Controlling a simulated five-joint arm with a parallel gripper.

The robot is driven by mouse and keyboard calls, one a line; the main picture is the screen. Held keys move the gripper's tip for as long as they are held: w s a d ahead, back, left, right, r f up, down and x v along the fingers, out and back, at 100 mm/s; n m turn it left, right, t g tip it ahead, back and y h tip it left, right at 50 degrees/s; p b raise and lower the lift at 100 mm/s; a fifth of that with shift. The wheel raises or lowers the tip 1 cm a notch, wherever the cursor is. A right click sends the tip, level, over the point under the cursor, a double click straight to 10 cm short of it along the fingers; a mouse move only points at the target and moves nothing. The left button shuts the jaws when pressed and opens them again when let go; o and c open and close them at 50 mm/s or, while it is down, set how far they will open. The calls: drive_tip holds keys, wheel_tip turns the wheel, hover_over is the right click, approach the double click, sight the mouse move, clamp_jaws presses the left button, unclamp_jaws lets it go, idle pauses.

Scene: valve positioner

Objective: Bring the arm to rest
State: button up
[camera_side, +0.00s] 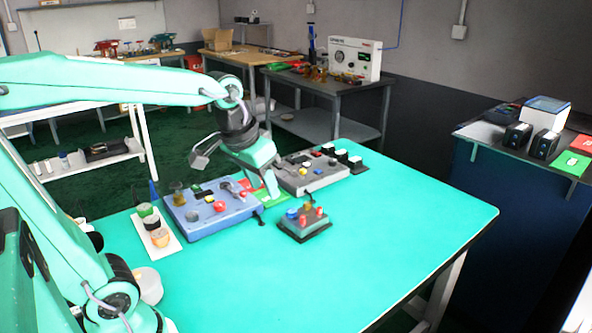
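My gripper (267,194) hangs from the end of my green arm, pointing down over the back part of the green table (370,240). It is between the blue control panel (212,207) and the grey control panel (314,170). Its fingertips are small and partly lost against the panels, so I cannot tell whether they are open or shut or touching anything. The blue panel carries red, yellow and dark knobs. The grey panel has several buttons on top. A smaller dark box (304,223) with red, blue and amber knobs sits in front of my gripper.
A white tray (172,249) with several round pieces lies left of the blue panel. The table's right and front parts are clear. A dark bench (525,155) with boxes stands at the right. Workbenches (322,84) with equipment stand behind.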

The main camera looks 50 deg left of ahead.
drive_tip(key=s+d+f+m+t, duration=0.1)
drive_tip(key=s+d, duration=0.1)
drive_tip(key=s, duration=0.6)
drive_tip(key=shift+s+d+f+m+t, duration=0.2)
drive_tip(key=shift+s+f+m+t, duration=0.1)
drive_tip(key=shift+s+t, duration=0.1)
idle(1.0)
